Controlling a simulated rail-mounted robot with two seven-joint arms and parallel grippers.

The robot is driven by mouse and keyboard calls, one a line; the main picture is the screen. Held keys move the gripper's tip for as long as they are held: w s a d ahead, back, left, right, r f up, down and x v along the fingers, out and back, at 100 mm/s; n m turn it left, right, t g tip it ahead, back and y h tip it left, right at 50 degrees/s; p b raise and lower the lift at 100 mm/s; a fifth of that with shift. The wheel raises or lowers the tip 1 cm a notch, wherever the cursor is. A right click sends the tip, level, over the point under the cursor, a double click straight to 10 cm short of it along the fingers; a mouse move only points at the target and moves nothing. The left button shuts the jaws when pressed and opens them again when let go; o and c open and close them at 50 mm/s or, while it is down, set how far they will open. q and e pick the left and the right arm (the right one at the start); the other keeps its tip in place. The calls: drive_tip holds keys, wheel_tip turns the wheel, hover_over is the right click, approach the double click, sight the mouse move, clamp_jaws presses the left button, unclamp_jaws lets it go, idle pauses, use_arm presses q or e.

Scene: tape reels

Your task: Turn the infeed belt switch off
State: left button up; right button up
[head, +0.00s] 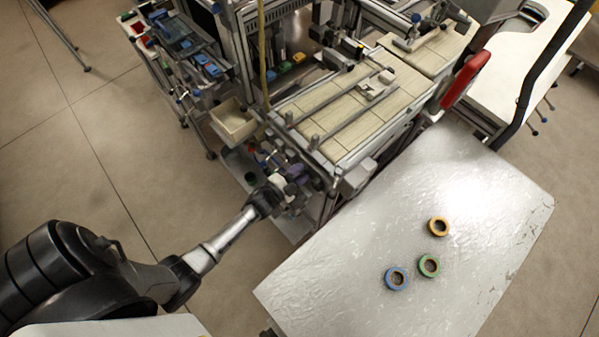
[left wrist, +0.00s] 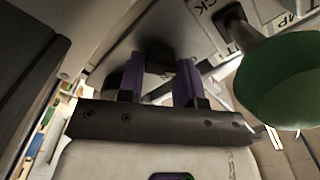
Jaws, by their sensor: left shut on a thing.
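My left gripper (head: 300,172) reaches to the front corner of the machine, below the near end of the infeed belt (head: 340,118). In the left wrist view its two purple fingers (left wrist: 160,82) are shut on a dark knob (left wrist: 160,52), which seems to be the belt switch, on a grey panel. The knob's far side and its pointer are hidden, so its turned position cannot be told. My right gripper is not in view.
A big green button (left wrist: 285,82) sticks out close to the right of the fingers. Labels on the panel are partly cut off. A metal table (head: 470,200) with blue, green and yellow tape reels stands right of the machine. A beige bin (head: 233,122) is beyond the gripper.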

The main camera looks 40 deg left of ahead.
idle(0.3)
use_arm(q)
drive_tip(key=o, duration=0.9)
drive_tip(key=shift+s+a+b, duration=0.1)
drive_tip(key=shift+s+a, duration=0.1)
drive_tip(key=shift+s, duration=2.1)
drive_tip(key=shift+s+a+b, duration=0.1)
drive_tip(key=shift+s+a, duration=0.15)
drive_tip(key=shift+s, duration=2.05)
drive_tip(key=shift+s+a+b, duration=0.1)
drive_tip(key=shift+s+a, duration=0.1)
drive_tip(key=shift+s, duration=2.1)
